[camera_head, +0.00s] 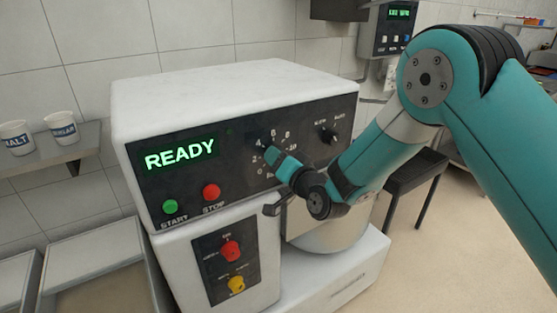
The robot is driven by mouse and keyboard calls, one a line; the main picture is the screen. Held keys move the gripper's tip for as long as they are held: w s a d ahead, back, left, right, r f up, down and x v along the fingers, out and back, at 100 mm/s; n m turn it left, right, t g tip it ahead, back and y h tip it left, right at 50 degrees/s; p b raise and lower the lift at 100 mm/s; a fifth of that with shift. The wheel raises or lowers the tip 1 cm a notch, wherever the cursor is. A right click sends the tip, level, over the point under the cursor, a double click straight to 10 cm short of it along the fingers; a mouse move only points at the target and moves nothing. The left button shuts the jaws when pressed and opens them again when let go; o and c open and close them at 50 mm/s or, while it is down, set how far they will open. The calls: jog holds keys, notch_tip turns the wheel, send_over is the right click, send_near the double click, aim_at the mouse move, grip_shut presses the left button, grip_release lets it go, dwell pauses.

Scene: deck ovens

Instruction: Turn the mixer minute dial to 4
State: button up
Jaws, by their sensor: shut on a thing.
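The mixer's black control panel (240,150) carries a minute dial (268,146) with a ring of numbers running from 0 at lower left up to 10 at right. My gripper (271,155) is at this dial and shut on it, reaching in from the lower right. My wrist covers most of the dial, so I cannot tell which number its pointer is at. The green display (180,154) left of the dial reads READY.
A second knob (327,133) is to the right of the dial. Green (170,206) and red (211,193) buttons are below the display. Red (230,251) and yellow (236,285) knobs are on a lower panel. Two labelled cups (62,128) stand on a left shelf (85,140).

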jog(key=shift+m, duration=0.4)
jog(key=o, duration=0.9)
jog(key=shift+o, duration=0.2)
jog(key=shift+s, duration=0.1)
jog(key=b+v, duration=1.4)
jog(key=v, duration=0.3)
jog(key=shift+d, duration=0.2)
jog(key=shift+s, duration=0.15)
